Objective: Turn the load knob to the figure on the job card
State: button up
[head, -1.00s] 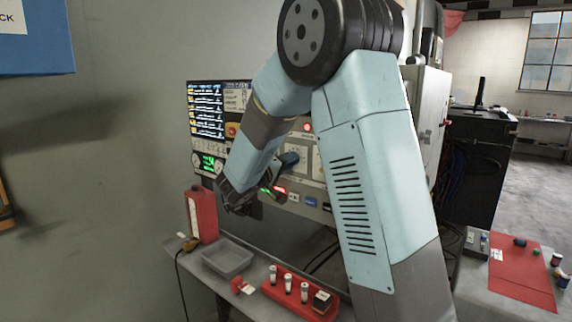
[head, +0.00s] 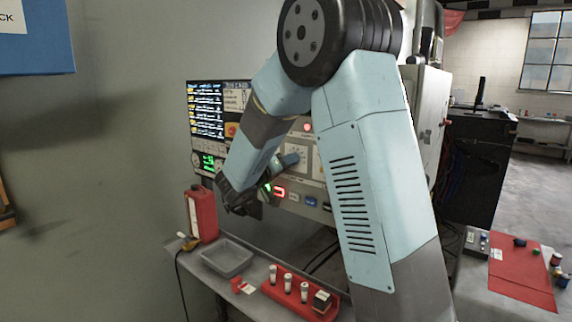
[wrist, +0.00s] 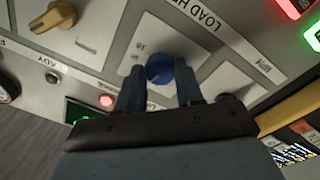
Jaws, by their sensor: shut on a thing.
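The load knob (wrist: 159,69) shows in the wrist view as a round blue knob on a white plate marked "LOAD H...". My gripper (wrist: 160,84) has a finger on each side of it and is shut on it. In the head view my gripper (head: 277,172) reaches the control panel, and my arm hides much of the knob and its scale. The job card (head: 236,97) is at the top of the panel, right of the screen, partly behind my arm. Its figure is too small to read.
Another knob (wrist: 54,17), tan, sits at the upper left of the wrist view. A red lamp (wrist: 106,101) is near my left finger. Below the panel, a red can (head: 202,214), a grey tray (head: 228,258) and a red rack (head: 300,293) stand on the bench.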

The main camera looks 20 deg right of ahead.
jog(key=shift+d+f, duration=0.1)
jog(key=o, duration=0.8)
jog(key=shift+o, duration=1.2)
jog(key=v, duration=1.3)
jog(key=shift+s+a, duration=0.15)
jog(key=shift+a, duration=0.25)
